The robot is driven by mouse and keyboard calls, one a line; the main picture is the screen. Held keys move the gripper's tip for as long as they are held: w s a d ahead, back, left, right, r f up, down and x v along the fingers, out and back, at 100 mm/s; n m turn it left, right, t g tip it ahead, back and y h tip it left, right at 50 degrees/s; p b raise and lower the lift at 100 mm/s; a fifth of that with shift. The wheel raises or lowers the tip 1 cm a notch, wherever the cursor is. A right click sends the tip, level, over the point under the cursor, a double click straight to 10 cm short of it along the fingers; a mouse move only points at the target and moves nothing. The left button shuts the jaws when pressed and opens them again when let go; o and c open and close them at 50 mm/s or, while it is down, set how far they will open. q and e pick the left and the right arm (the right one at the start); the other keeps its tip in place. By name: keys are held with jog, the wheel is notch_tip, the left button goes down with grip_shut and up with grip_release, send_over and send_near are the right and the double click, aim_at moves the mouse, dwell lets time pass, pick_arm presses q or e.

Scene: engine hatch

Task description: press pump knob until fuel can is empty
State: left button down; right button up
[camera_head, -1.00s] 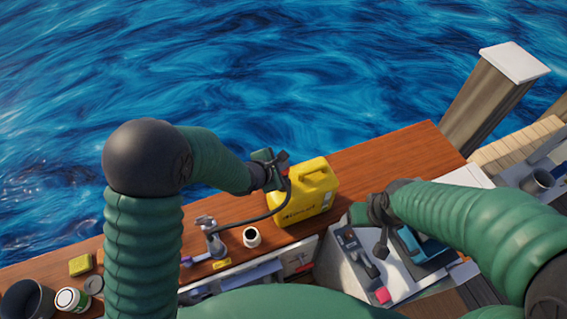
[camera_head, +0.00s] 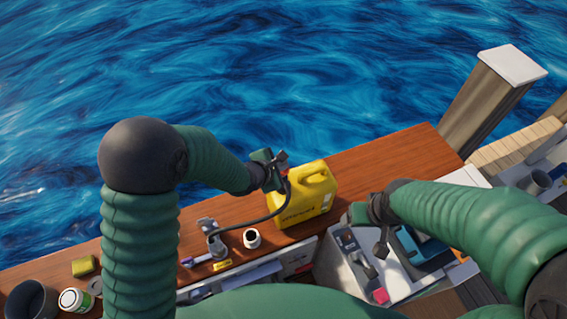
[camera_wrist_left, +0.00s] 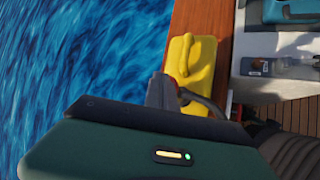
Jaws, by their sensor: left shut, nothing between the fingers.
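The yellow fuel can (camera_head: 308,200) stands on the wooden deck near the middle of the head view. It also shows in the left wrist view (camera_wrist_left: 194,52). A red pump part (camera_head: 285,171) with a black hose (camera_head: 262,218) sits at the can's upper left; the hose curves down to the left. My left gripper (camera_head: 277,170) is shut and empty, right at the pump. It hides most of the knob, so I cannot tell whether they touch. My right gripper (camera_head: 362,214) is right of the can; its fingers are unclear. The fuel level cannot be seen.
A white cup (camera_head: 252,238) and a metal fitting (camera_head: 212,240) stand left of the can. A yellow sponge (camera_head: 83,266), a white tin (camera_head: 73,300) and a dark bucket (camera_head: 30,300) are at the far left. An open hatch lies below my right gripper. Water borders the deck.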

pick_arm(q)
jog(key=shift+a+r+p, duration=0.2)
jog(key=shift+r+p, duration=0.6)
jog(key=shift+r, duration=0.2)
notch_tip(320, 180, up, 5)
jog(key=p, duration=0.4)
jog(key=shift+p, duration=0.35)
